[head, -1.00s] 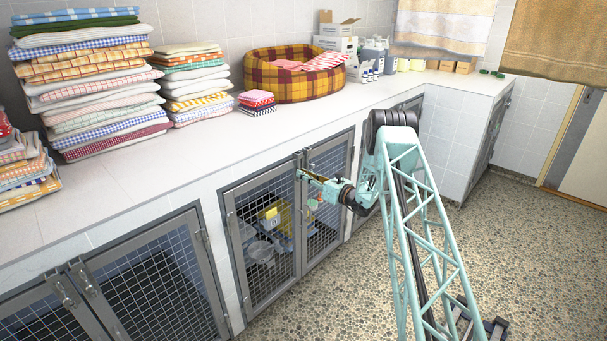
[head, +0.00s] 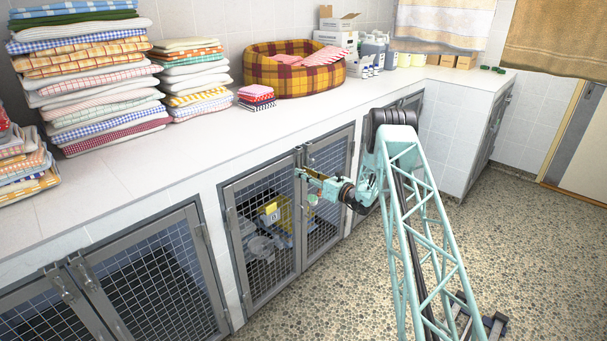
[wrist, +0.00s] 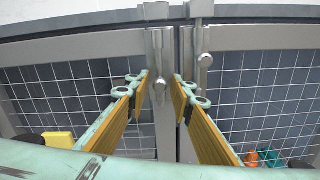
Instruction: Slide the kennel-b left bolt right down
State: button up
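A mesh double-door kennel (head: 262,180) stands under the counter in front of my arm; no label shows which kennel it is. In the wrist view its left bolt (wrist: 163,115) is a grey vertical bar with a round knob (wrist: 160,86) on the left door's edge. The right bolt (wrist: 204,38) is beside it, its knob higher. My gripper (wrist: 162,78) is open, its fingertips on either side of the left bolt near the knob; contact cannot be told. In the head view my gripper (head: 299,173) is at the top where the doors meet and partly hides the bolts.
Another mesh kennel (head: 150,270) is at the lower left. The white counter (head: 190,150) above carries towel stacks (head: 90,85) and a plaid pet bed (head: 293,85). Yellow and grey items lie behind the kennel mesh. The speckled floor (head: 330,290) in front is clear.

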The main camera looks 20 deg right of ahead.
jog(key=shift+s, duration=0.1)
jog(key=v, duration=1.1)
jog(key=shift+s, duration=0.35)
jog(key=shift+d, duration=0.1)
